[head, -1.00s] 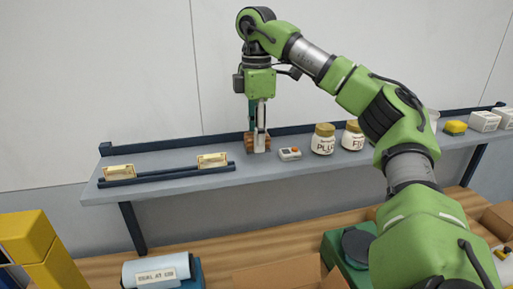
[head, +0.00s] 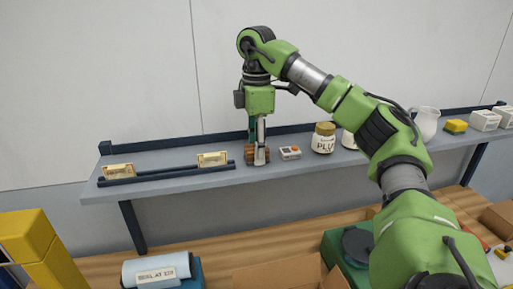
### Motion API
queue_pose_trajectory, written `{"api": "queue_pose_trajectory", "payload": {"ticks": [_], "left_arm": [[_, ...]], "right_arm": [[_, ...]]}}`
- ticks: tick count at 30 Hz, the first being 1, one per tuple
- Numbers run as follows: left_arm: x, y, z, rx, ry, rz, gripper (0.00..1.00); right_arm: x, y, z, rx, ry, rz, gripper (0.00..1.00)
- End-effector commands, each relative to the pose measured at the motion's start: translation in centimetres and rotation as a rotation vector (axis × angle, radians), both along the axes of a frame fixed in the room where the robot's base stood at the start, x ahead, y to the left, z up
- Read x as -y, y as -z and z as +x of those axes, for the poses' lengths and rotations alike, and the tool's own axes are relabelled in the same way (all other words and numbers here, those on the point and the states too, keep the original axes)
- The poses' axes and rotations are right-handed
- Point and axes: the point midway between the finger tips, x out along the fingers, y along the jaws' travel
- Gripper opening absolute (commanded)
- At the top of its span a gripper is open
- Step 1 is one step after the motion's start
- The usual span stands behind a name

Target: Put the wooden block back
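The wooden block (head: 250,156) is brown, at the middle of the grey wall shelf (head: 190,177). My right gripper (head: 260,154) points down from above and is shut on it, with one pale finger covering part of its front face. The block is at shelf level near the front edge; I cannot tell whether it touches the shelf. My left gripper is not in view.
Right of the block are a small orange-and-white device (head: 290,152) and a gold-lidded jar (head: 323,138). A dark rail with two labels (head: 118,171) lies at left. Below, a wooden bench (head: 215,250) holds an open cardboard box (head: 280,275) and a green case (head: 333,245).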

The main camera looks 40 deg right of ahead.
Motion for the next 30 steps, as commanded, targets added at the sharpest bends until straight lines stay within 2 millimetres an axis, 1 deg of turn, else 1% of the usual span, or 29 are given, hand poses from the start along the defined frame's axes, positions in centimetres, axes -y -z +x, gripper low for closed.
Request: {"api": "queue_pose_trajectory", "payload": {"ticks": [10,13,16,20,26,30], "left_arm": [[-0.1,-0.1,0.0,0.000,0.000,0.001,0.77],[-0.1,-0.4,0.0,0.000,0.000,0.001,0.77],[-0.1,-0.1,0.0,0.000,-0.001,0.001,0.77],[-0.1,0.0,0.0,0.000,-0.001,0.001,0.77],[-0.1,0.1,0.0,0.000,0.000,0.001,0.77],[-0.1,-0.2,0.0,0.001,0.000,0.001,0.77]], "right_arm": [[0.0,-0.1,0.0,0.000,0.000,0.000,0.47],[0.0,-0.6,0.0,0.001,0.000,0.000,0.47],[0.0,-1.0,0.1,0.002,-0.001,-0.001,0.47],[0.0,-2.3,0.1,0.004,0.001,-0.001,0.47],[0.0,-4.8,0.1,0.004,0.001,-0.001,0.47],[0.0,-7.0,0.1,0.004,0.001,-0.001,0.47]]}}
